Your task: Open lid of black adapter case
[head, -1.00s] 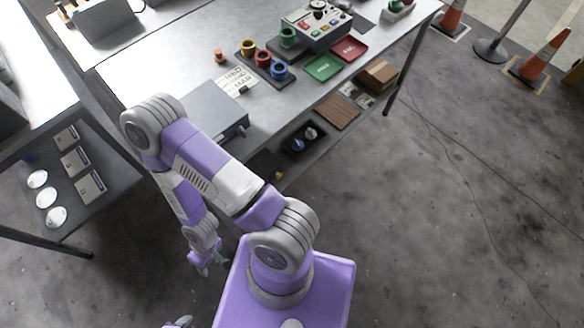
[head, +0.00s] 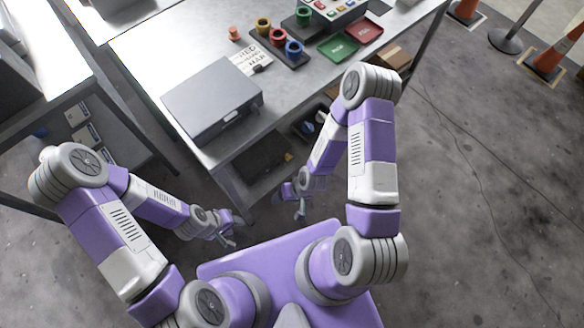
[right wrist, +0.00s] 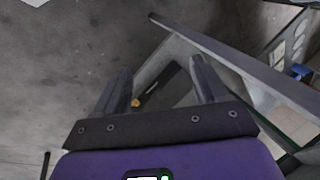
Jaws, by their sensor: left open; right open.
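A dark grey case (head: 211,96) with a flat lid lies on the near left corner of the metal table; its lid is shut. A small light handle or latch shows on its front side. My left gripper (head: 229,241) is open and empty, low in front of the table and below the case. My right gripper (head: 299,212) hangs open to the right of it, also below the tabletop and apart from the case. The right wrist view shows its two fingers (right wrist: 160,82) spread with nothing between them.
Yellow, red and blue rings on a dark holder (head: 277,45) stand behind the case. A green tray (head: 338,47) and a red tray (head: 362,31) lie farther right. A lower shelf under the table holds a black bin (head: 309,127). A side table stands left.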

